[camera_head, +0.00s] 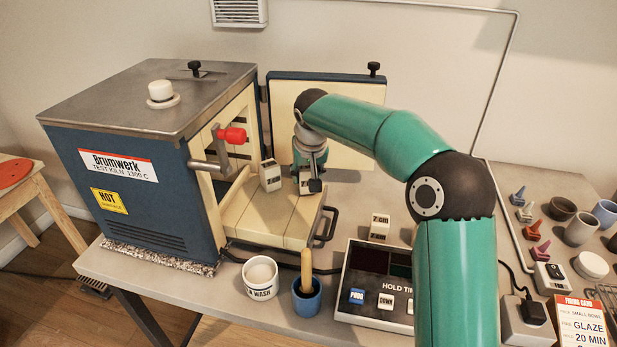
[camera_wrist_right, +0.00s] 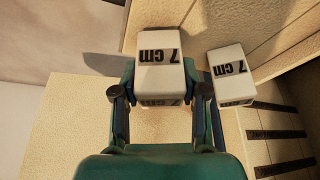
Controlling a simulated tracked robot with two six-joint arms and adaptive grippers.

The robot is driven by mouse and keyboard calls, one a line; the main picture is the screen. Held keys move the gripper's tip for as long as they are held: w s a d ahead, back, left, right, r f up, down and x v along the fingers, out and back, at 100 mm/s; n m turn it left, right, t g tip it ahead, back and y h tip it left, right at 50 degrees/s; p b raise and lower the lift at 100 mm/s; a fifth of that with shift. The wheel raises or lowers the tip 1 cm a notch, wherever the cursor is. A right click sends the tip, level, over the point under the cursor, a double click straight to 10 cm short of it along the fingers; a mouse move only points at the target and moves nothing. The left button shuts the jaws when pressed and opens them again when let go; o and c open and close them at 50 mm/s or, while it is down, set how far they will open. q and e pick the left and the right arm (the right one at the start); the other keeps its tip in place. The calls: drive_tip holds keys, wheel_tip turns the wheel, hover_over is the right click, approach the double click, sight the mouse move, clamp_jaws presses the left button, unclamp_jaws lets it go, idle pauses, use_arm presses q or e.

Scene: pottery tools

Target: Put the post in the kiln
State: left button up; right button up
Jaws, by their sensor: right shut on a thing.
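My right gripper (camera_head: 309,180) is shut on a white post marked 7 cm (camera_wrist_right: 166,58), over the cream slab in front of the kiln. In the head view the gripper partly hides this post. I cannot tell whether it touches the slab. A second white 7 cm post (camera_head: 270,175) stands on the slab to the left, apart from the held one; it also shows in the right wrist view (camera_wrist_right: 231,74). A third post (camera_head: 379,226) stands behind the control box. The blue kiln (camera_head: 150,205) has its door (camera_head: 345,97) open. My left gripper is not in view.
The cream slab (camera_head: 262,213) juts from the kiln mouth, with a dark handle (camera_head: 327,227). A white wash cup (camera_head: 260,279), a blue pot (camera_head: 307,299) and a control box (camera_head: 372,310) stand in front. Cones and cups crowd the table's right end.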

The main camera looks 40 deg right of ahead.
drive_tip(key=shift+f, duration=0.35)
drive_tip(key=shift+f, duration=0.15)
drive_tip(key=o, duration=1.3)
drive_tip(key=v, duration=1.2)
drive_tip(key=shift+r, duration=0.2)
